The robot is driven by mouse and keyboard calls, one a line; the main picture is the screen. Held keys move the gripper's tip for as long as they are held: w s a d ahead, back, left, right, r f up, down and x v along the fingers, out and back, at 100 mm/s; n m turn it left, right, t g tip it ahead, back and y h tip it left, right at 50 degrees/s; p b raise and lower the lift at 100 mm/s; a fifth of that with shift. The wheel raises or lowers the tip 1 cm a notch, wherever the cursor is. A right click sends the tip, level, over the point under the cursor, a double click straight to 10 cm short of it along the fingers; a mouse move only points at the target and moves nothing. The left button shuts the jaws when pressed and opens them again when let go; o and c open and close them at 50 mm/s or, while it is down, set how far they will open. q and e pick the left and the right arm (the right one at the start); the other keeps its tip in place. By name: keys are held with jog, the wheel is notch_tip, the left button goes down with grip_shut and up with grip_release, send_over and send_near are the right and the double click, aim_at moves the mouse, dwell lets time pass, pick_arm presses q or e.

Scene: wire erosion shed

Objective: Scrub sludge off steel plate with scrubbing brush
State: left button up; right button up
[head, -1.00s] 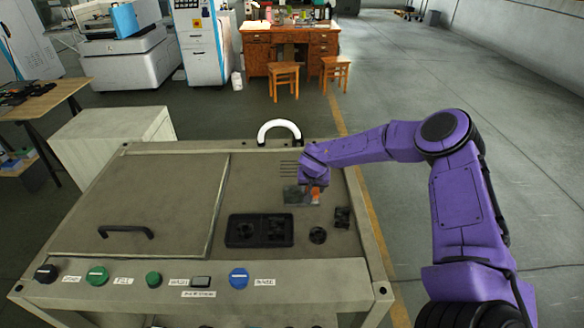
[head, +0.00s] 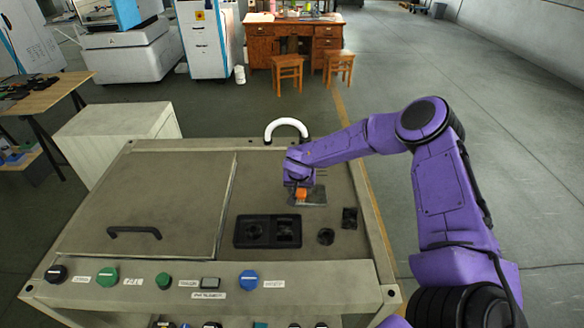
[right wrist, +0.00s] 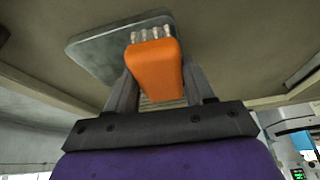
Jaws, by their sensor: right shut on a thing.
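My right gripper (head: 299,188) is shut on the orange scrubbing brush (head: 301,194), over the left part of the steel plate (head: 316,200) on the bench top. In the right wrist view the brush (right wrist: 155,72) sits between the two fingers, with pale bristle tufts at its far end. The grey steel plate (right wrist: 88,50) lies beyond it there. I cannot tell whether the bristles touch the plate. Sludge cannot be made out clearly on the visible part of the plate. My left gripper is not in view.
A black two-part tray (head: 268,231), a round dark piece (head: 326,237) and a small black block (head: 349,218) lie nearer the bench front. A lid with a black handle (head: 134,232) covers the left side. A white curved handle (head: 287,126) stands at the back edge.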

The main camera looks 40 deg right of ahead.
jog(key=shift+w+a, duration=0.2)
jog(key=shift+a, duration=0.15)
notch_tip(320, 180, up, 3)
jog(key=p, duration=0.3)
jog(key=shift+d, duration=0.15)
jog(key=shift+r, duration=0.75)
jog(key=shift+w+a+r+p, duration=0.1)
jog(key=shift+r+p, duration=0.1)
jog(key=shift+r, duration=0.15)
jog(key=shift+a+r+p, duration=0.1)
jog(key=shift+r+p, duration=0.05)
jog(key=shift+r, duration=1.3)
jog(key=shift+d, duration=0.1)
